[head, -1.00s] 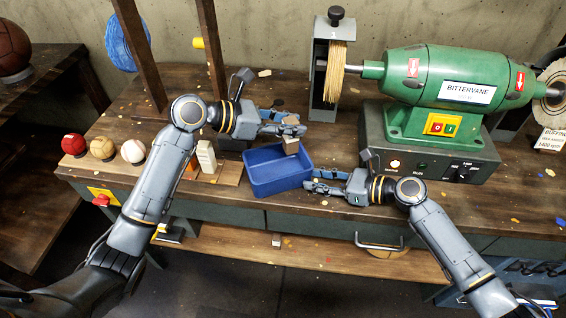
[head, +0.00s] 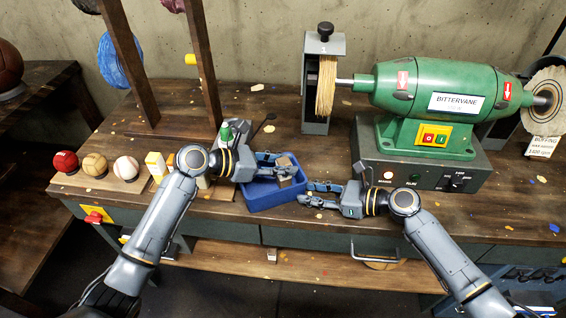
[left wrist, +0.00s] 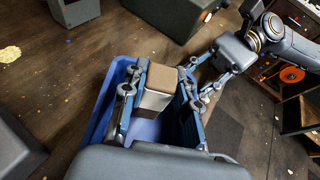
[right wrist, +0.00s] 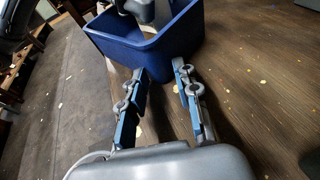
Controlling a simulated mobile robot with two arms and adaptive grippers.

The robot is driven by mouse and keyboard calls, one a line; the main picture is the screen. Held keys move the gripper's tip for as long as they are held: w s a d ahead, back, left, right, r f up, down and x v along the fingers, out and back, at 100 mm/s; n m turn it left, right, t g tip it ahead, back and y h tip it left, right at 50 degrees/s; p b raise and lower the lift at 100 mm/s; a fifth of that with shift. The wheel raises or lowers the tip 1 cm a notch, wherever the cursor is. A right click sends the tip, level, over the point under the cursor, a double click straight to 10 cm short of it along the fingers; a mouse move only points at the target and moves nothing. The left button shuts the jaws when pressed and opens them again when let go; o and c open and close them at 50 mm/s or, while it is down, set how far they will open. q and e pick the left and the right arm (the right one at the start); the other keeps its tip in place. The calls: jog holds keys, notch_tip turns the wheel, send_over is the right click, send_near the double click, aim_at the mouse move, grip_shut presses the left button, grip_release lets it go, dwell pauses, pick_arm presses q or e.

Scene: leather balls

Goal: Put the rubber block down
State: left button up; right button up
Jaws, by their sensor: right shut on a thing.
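The rubber block (head: 285,166), pale with a brown top, is at the blue bin (head: 262,204); it also shows in the left wrist view (left wrist: 156,88). My left gripper (head: 276,168) points down over the bin, with one finger on each side of the block. Whether the fingers press on the block or stand just clear of it, I cannot tell. The block's underside is hidden, so I cannot see whether it rests on the bin floor. My right gripper (head: 310,192) is shut on the bin's right wall; its fingers show in the right wrist view (right wrist: 160,72).
The green buffing machine (head: 440,95) stands on its dark base behind my right gripper. Several balls, among them a red ball (head: 65,162), sit in a row at the left. Wooden posts (head: 130,65) stand behind them. The bench front edge is close to the bin.

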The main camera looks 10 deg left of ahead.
pick_arm(q)
jog(key=o, duration=0.4)
pick_arm(e)
jog(key=shift+s+a+r, duration=0.1)
jog(key=shift+s+a, duration=0.05)
jog(key=shift+a, duration=0.15)
pick_arm(q)
jog(key=v, duration=1.2)
jog(key=shift+r, duration=0.1)
